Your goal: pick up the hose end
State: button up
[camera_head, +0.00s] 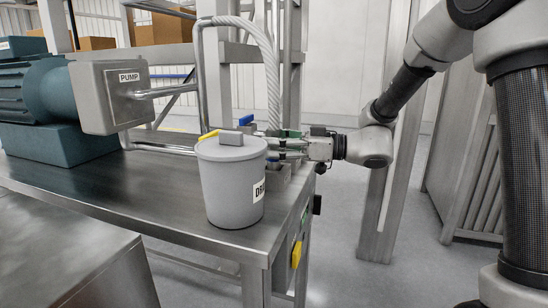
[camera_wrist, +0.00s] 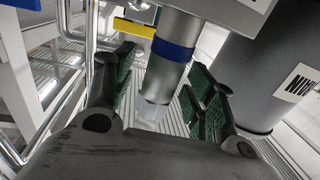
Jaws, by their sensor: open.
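The pale ribbed hose (camera_head: 272,70) hangs from the upper frame in the head view and drops behind the lidded grey bucket. Its lower end is hidden there. In the wrist view a grey cylinder with a blue band and a pale tip (camera_wrist: 165,68), apparently the hose end, stands between my green-padded fingers. My gripper (camera_wrist: 160,82) is open around it, with a finger on each side. I cannot tell whether either finger touches it. In the head view my gripper (camera_head: 284,146) points left, just behind and right of the bucket, its fingertips partly hidden.
The grey bucket (camera_head: 228,192) with a label stands at the steel table's edge, close to my gripper; its dark side fills the right of the wrist view (camera_wrist: 262,75). A yellow handle (camera_head: 208,135) and a blue block (camera_head: 246,120) are nearby. The pump (camera_head: 108,95) stands left.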

jog(key=shift+a, duration=0.1)
jog(key=shift+c, duration=0.3)
grip_shut()
notch_tip(320, 180, up, 16)
jog(key=shift+f, duration=0.25)
dwell(0.4)
